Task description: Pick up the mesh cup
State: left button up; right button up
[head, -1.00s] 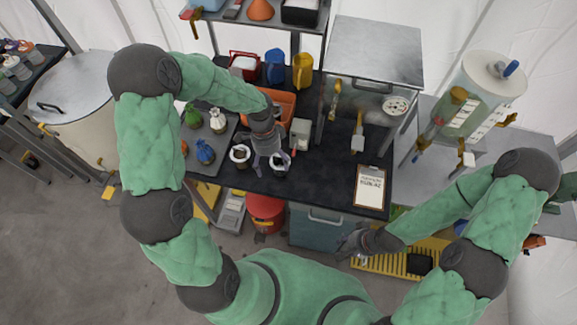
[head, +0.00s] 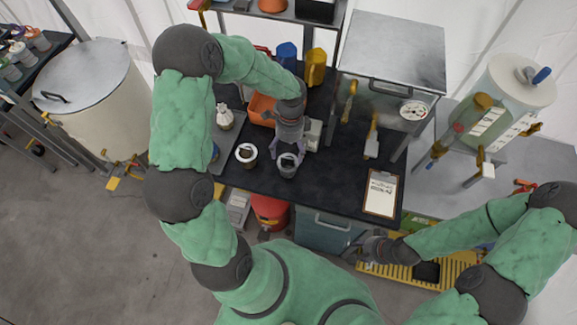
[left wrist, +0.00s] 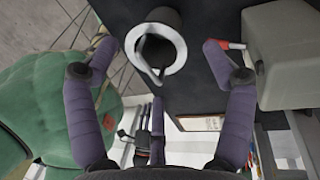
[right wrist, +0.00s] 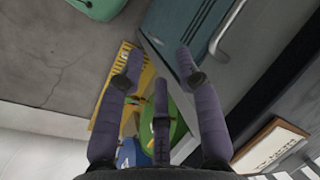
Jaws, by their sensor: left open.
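A small grey cup (head: 288,165), which I take as the mesh cup, stands on the black table top; I cannot make out mesh. My left gripper (head: 288,158) is open above and beside it, coming from the table's far side. In the left wrist view the cup has a pale rim (left wrist: 132,42) and a dark body, and lies between the spread fingertips of the left gripper (left wrist: 159,48). Contact cannot be told. My right gripper (head: 357,247) is open and empty in front of the table; it also shows in the right wrist view (right wrist: 160,62).
A second white-rimmed cup (head: 246,154) with dark contents stands just left. A grey box (head: 313,134) is close at the right. An orange bin (head: 262,110) is behind. A clipboard (head: 381,193) lies at the table's right, with bare black surface before it.

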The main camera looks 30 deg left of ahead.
aim_at(288, 161)
pick_arm(q)
jog(key=f, duration=0.2)
jog(key=s+f, duration=0.1)
jog(key=f, duration=0.1)
jog(key=shift+s+d, duration=0.1)
jog(key=shift+d, duration=0.2)
jog(key=shift+f, duration=0.55)
jog(key=c, duration=1)
